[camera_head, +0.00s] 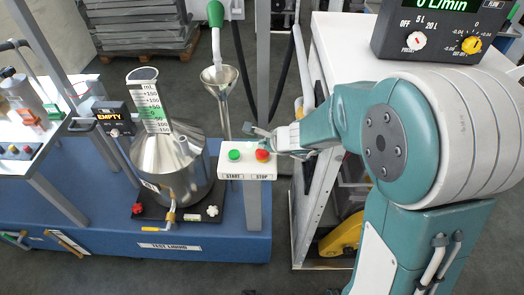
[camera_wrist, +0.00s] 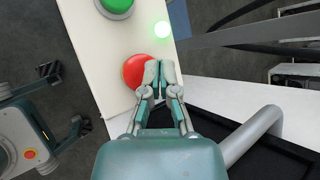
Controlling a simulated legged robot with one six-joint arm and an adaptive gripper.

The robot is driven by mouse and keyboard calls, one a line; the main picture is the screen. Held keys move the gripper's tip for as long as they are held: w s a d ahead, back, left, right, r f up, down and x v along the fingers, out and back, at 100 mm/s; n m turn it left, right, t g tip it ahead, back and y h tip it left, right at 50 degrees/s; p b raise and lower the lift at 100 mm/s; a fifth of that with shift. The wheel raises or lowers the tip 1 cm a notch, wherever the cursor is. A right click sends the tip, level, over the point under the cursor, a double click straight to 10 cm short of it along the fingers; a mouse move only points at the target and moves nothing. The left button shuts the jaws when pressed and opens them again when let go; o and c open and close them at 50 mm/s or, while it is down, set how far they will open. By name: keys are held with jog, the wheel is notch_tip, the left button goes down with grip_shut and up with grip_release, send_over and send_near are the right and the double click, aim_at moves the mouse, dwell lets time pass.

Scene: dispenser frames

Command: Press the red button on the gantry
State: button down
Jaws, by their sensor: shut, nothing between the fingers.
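The red button (camera_head: 262,155) sits at the right end of a white control box (camera_head: 247,172) on the gantry post, above the label STOP. A green button (camera_head: 234,155) sits to its left, above START. In the wrist view the red button (camera_wrist: 133,73) lies just left of my fingertips (camera_wrist: 160,72), which cover its right edge. The green button (camera_wrist: 117,5) is at the top. My gripper (camera_head: 268,136) is shut and empty, at the box's right end. I cannot tell whether the fingers touch the red button.
A steel vessel (camera_head: 175,165) with a scale stands left of the box on a blue base (camera_head: 110,215). A funnel (camera_head: 219,80) hangs behind the box. A white cabinet (camera_head: 335,50) with a flow display is on the right. A bright green spot (camera_wrist: 155,33) glows on the box's edge.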

aim_at(264, 152)
jog(key=shift+f, duration=0.15)
jog(key=shift+f, duration=0.2)
jog(key=shift+f, duration=0.5)
dwell(0.9)
jog(key=shift+r, duration=0.9)
jog(key=shift+r, duration=0.1)
jog(key=shift+r, duration=2.45)
